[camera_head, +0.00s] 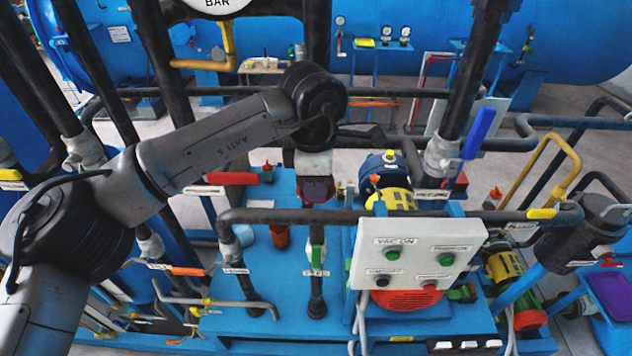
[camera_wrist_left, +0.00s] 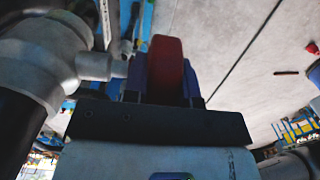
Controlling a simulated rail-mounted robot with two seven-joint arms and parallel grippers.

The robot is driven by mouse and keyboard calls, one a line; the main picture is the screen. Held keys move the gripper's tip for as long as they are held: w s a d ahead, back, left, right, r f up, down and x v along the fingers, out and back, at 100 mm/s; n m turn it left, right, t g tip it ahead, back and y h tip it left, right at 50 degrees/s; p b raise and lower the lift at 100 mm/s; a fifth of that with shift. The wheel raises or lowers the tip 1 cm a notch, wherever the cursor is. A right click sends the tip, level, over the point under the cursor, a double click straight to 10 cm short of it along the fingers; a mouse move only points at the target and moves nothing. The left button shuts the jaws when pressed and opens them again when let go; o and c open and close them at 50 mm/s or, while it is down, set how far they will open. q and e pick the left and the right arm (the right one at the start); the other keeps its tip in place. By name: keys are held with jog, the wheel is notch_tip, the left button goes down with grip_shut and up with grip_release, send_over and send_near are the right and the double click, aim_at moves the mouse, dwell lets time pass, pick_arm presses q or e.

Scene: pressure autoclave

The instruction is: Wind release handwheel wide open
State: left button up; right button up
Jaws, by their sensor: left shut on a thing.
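My left arm comes in from the left, and my left gripper (camera_head: 317,188) points down among the pipes at the middle of the head view. In the left wrist view, its two dark blue fingers (camera_wrist_left: 166,78) are shut on a red part, the release handwheel (camera_wrist_left: 166,62), seen edge-on as a thick rounded rim. In the head view only a little red of the handwheel (camera_head: 318,203) shows around the fingers. The rest of the wheel and its stem are hidden by the gripper. My right gripper is in neither view.
A grey control box (camera_head: 415,262) with green and red buttons stands right of the gripper. A red lever handle (camera_head: 232,178) lies to its left. Dark pipes (camera_head: 400,216) cross close below and beside it. A grey pipe fitting (camera_wrist_left: 40,55) is close at left in the wrist view.

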pick_arm(q)
jog(key=h+b, duration=0.1)
jog(key=b, duration=0.1)
jog(key=h+b, duration=0.1)
jog(key=h, duration=0.1)
jog(key=shift+a+f+b, duration=0.15)
jog(key=shift+f+b, duration=0.1)
jog(key=shift+b, duration=0.15)
jog(key=shift+a+r+h+b, duration=0.1)
jog(key=shift+r+h+b, duration=0.1)
jog(key=shift+h+b, duration=1.55)
jog(key=o, duration=0.9)
jog(key=shift+v, duration=6.9)
jog(key=shift+a+f, duration=0.1)
